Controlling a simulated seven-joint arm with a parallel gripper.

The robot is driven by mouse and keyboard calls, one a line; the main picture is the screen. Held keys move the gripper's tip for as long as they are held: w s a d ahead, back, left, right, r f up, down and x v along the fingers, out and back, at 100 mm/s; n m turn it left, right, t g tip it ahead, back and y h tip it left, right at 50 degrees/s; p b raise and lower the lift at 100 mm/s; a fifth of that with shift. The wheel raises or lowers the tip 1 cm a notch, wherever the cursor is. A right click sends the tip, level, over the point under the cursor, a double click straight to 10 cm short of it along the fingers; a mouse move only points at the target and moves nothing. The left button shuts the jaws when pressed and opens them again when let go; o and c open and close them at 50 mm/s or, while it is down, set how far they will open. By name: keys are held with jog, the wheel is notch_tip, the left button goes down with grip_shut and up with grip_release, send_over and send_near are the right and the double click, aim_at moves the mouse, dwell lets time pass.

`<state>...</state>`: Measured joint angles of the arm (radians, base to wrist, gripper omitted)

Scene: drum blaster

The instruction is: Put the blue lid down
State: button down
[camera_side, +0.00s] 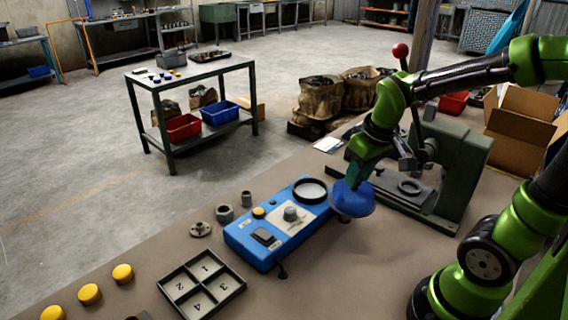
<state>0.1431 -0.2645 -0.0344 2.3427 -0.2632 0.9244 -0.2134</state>
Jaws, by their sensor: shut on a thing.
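The blue lid (352,199) is a round, shallow dome, held slightly tilted above the brown table. My gripper (355,176) is shut on its top from above. The lid is just right of the blue machine (262,243), near the machine's black ring opening (311,190). The lid overlaps the machine's right end in this view. I cannot tell how high it is above the table. The lid's underside and the exact finger contact are hidden.
A tray with numbered compartments (188,262) and several yellow caps (90,294) lie at the front left. Grey metal parts (225,213) sit behind the machine. A green press (455,175) stands close on the right. Bare tabletop (350,275) lies in front.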

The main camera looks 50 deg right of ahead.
jog(key=shift+s+a+r, duration=0.1)
jog(key=shift+s+r, duration=0.05)
jog(key=shift+s, duration=0.4)
jog(key=w+d+f, duration=0.1)
jog(key=w, duration=1.4)
jog(key=w+d+f, duration=0.1)
jog(key=w+d, duration=0.1)
jog(key=w, duration=1.2)
jog(key=shift+s+a+f+x, duration=0.1)
jog(key=shift+s+x, duration=0.25)
jog(key=shift+x, duration=1.25)
jog(key=shift+s+a+f+x, duration=0.1)
jog(key=shift+s+x, duration=0.25)
jog(key=shift+x, duration=1.25)
jog(key=shift+s+a+f+x, duration=0.1)
jog(key=shift+s+x, duration=0.25)
jog(key=shift+x, duration=1.3)
jog(key=shift+f, duration=0.15)
jog(key=c, duration=0.9)
grip_release()
jog(key=shift+o, duration=0.2)
